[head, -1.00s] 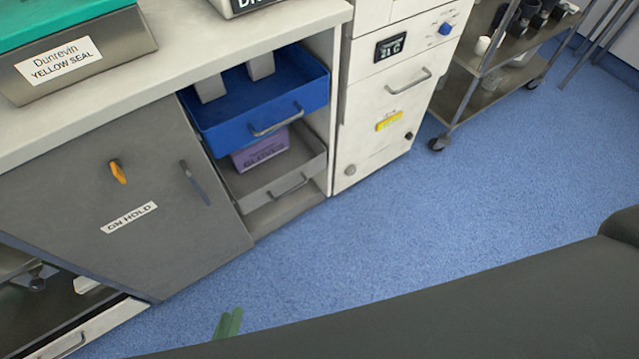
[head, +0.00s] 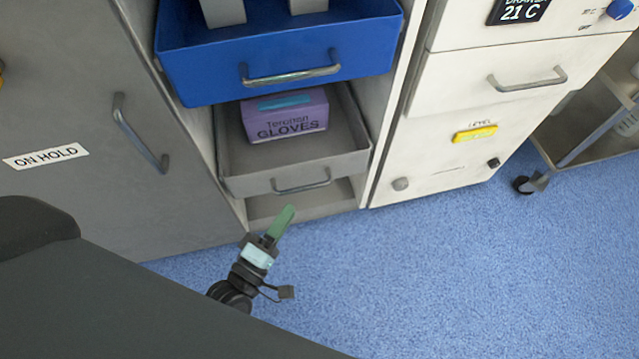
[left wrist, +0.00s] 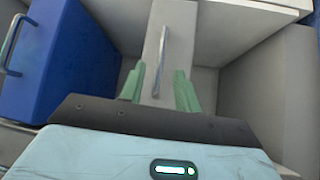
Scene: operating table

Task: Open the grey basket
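The grey basket (head: 345,163) sits low in the open cabinet bay, under the blue basket, with a purple glove box (head: 290,115) in it. Its metal handle (head: 302,184) is on its front. My left gripper (head: 288,211) has green fingers and is just in front of and below this handle. In the left wrist view the fingers (left wrist: 160,72) are apart, and the handle (left wrist: 164,38) appears between them against the grey front panel (left wrist: 184,30). I cannot tell whether they touch it. My right gripper is not in view.
The blue basket (head: 280,50) hangs directly above, also at the left in the left wrist view (left wrist: 55,65). A grey cabinet door (head: 75,110) is left, white drawers (head: 510,90) right. A dark padded surface (head: 130,300) fills the lower left. Blue floor (head: 470,270) is clear at right.

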